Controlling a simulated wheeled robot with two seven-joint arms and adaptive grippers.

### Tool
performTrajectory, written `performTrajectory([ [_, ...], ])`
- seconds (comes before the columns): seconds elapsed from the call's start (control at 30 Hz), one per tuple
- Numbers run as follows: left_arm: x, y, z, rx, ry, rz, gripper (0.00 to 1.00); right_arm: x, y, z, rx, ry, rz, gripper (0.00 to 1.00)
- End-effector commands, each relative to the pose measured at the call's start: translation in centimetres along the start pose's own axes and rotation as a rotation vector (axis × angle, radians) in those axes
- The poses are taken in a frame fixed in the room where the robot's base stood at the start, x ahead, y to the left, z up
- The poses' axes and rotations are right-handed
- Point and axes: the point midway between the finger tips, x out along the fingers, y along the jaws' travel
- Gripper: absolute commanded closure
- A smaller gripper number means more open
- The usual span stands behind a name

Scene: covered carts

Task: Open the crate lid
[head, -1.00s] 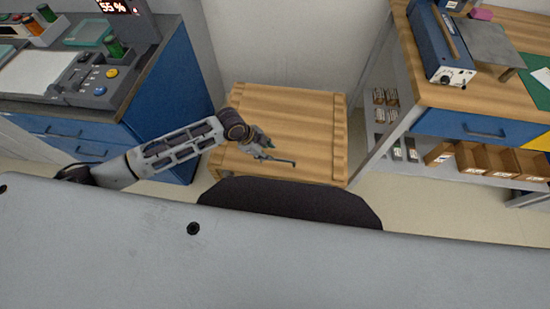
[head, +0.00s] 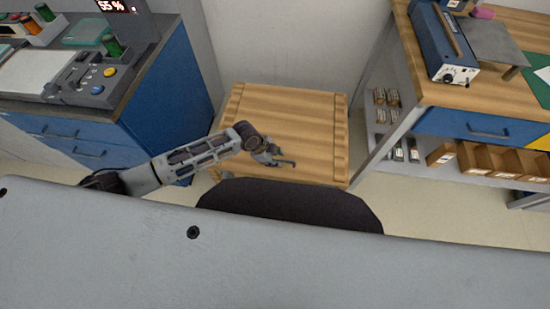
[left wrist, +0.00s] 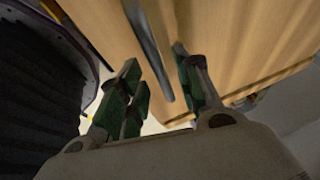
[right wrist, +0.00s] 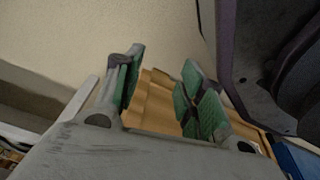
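The wooden crate with its flat slatted lid (head: 300,115) stands against the wall in the head view, and the lid lies closed. A dark metal bar handle (left wrist: 150,45) on the wood shows in the left wrist view. My left gripper (head: 277,158) is over the front part of the lid. In the left wrist view its green-padded fingers (left wrist: 163,90) are apart, with the handle's end running between them; I cannot tell whether they touch it. My right gripper (right wrist: 160,95) is open and empty, with the crate's wood visible beyond its fingers. It is not in the head view.
A blue cabinet (head: 175,85) with a control panel stands left of the crate. A workbench (head: 440,95) with a blue instrument (head: 440,45) and shelves with several small boxes (head: 490,160) stands to the right. My own grey body fills the front.

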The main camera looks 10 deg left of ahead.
Motion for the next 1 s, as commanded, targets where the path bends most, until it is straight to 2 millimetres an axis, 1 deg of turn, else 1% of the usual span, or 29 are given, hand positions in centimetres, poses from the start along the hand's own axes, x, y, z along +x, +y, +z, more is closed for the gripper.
performTrajectory([
  [0.17, 0.0, 0.0, 0.0, 0.0, 0.0, 0.0, 0.68, 0.1, 0.1, 0.8, -0.002, -0.009, 0.001, 0.6],
  [0.4, 0.0, 0.0, 0.0, -0.001, 0.0, 0.0, 0.98, 0.1, 0.6, 1.3, -0.007, -0.015, 0.007, 0.6],
  [0.43, 0.0, 0.0, 0.0, -0.001, 0.0, 0.0, 1.0, 0.1, 0.7, 1.3, -0.007, -0.015, 0.008, 0.6],
  [0.73, 0.0, 0.0, 0.0, -0.001, 0.0, 0.001, 1.0, 0.1, 0.7, 1.1, -0.007, -0.012, 0.009, 0.6],
  [1.0, -0.3, -0.1, -0.1, -0.001, -0.001, 0.001, 1.0, 0.1, 0.1, 0.1, -0.001, 0.007, 0.002, 0.6],
])
